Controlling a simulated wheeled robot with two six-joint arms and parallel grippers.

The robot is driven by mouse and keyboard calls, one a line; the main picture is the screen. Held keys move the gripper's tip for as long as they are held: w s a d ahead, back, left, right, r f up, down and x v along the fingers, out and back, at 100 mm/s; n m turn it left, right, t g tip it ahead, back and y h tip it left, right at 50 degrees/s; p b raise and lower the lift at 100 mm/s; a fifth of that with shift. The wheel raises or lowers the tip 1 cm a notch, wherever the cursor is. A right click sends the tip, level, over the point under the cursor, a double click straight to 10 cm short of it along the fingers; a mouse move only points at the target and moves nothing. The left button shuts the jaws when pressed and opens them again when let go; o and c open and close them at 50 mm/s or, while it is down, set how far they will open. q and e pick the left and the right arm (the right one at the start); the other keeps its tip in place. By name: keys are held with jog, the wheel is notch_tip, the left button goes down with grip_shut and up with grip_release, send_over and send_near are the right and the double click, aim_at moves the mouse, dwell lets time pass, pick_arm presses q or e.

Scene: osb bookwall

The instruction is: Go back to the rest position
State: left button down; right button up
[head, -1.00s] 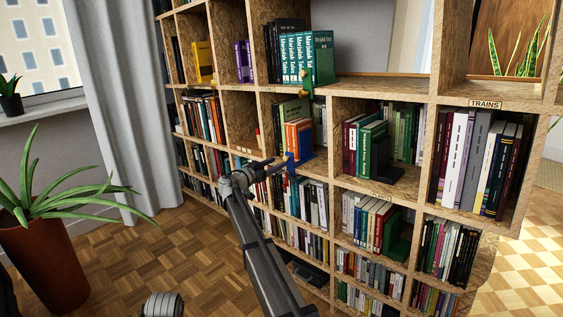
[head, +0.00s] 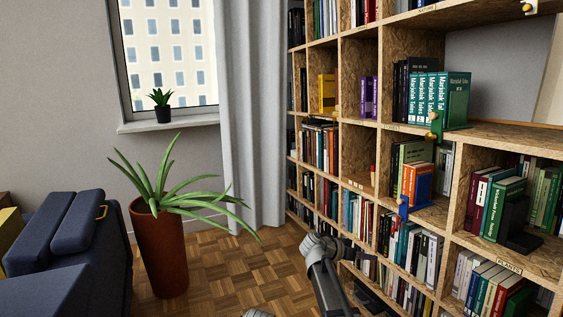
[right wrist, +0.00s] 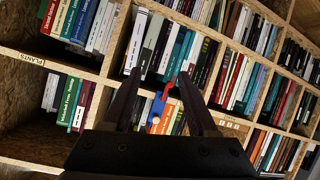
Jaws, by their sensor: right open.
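My right arm reaches up from the bottom of the head view. My right gripper (head: 347,247) is near the front of the bookshelf (head: 455,243), low at its left part. In the right wrist view the two dark fingers of the right gripper (right wrist: 160,78) stand apart. Nothing is held between them. Rows of books and a blue piece with a red part (right wrist: 160,104) show beyond and between the fingers. My left gripper is not in view; only a grey rounded piece shows at the bottom edge of the head view.
A large plant in a brown pot (head: 160,250) stands on the parquet floor (head: 235,258). A dark blue sofa (head: 75,250) is at the left. A grey curtain (head: 250,120) hangs beside the window. Open floor lies between the pot and the shelf.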

jog(key=s+a+f+n+g+y, duration=0.2)
jog(key=s+a+f+n+y, duration=0.15)
jog(key=s+a, duration=0.55)
jog(key=s+a+f+n+g+y+p, duration=0.1)
jog(key=s+a+f+n+y, duration=0.35)
jog(key=s, duration=0.95)
jog(key=s+a+f+n+g+y, duration=0.25)
jog(key=s+a+n, duration=0.25)
jog(key=s+a, duration=0.5)
notch_tip(320, 180, up, 32)
jog(key=d+p, duration=0.1)
jog(key=p, duration=3.1)
jog(key=shift+s+d+r+t+p, duration=0.15)
jog(key=shift+s+r+t+p, duration=0.05)
jog(key=shift+s+t+p, duration=0.15)
